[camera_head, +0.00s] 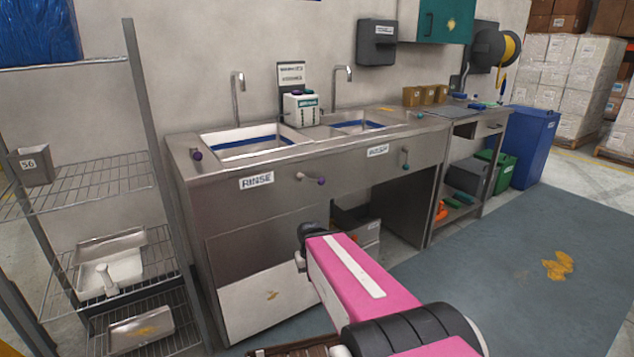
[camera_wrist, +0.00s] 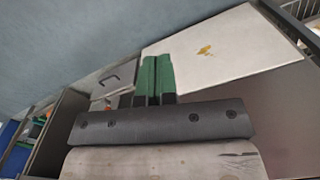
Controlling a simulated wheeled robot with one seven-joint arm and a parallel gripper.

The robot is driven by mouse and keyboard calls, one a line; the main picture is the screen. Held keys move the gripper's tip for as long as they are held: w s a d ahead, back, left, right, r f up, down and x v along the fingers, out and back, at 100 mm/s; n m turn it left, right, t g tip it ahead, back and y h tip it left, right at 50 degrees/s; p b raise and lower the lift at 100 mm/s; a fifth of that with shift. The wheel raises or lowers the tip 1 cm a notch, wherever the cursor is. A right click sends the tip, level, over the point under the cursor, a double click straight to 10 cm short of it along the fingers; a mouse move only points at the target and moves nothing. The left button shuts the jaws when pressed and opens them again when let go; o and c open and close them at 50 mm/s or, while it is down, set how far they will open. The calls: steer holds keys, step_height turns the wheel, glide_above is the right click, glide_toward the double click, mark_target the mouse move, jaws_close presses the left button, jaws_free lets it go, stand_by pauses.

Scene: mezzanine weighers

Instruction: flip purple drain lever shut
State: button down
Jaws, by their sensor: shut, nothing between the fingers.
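The wrist view faces the lower front of the unit, with the white panel (camera_wrist: 215,45) beside the fingers; the lever is not seen there. In the head view my pink arm reaches toward the unit below the lever, and the fingers cannot be made out.
Another purple knob (camera_head: 196,154) is at the unit's left front. A wire shelf (camera_head: 110,180) stands close on the left. Grey floor mat (camera_head: 540,240) is open on the right.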

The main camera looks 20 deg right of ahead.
steer(key=w+d+r, duration=0.3)
steer(key=w+r, duration=0.2)
steer(key=w, duration=0.2)
steer(key=n+t+y, duration=0.2)
steer(key=t+y, duration=0.1)
glide_toward(313, 180)
steer(key=s+d+f, duration=0.2)
steer(key=d+f, duration=0.1)
steer(key=f, duration=0.2)
steer(key=w+d+r, duration=0.3)
steer(key=d+r, duration=0.2)
steer(key=r, duration=0.5)
steer(key=shift+r+n+t, duration=0.3)
steer(key=shift+n, duration=0.1)
steer(key=shift+s+a+x, duration=0.2)
steer(key=shift+a+x, duration=0.05)
steer(key=shift+x, duration=2.05)
steer(key=shift+s+a+x, duration=0.2)
steer(key=shift+x, duration=2.05)
steer(key=shift+s+a+x, duration=0.2)
steer(key=shift+a+x, duration=0.05)
steer(key=shift+x, duration=2.05)
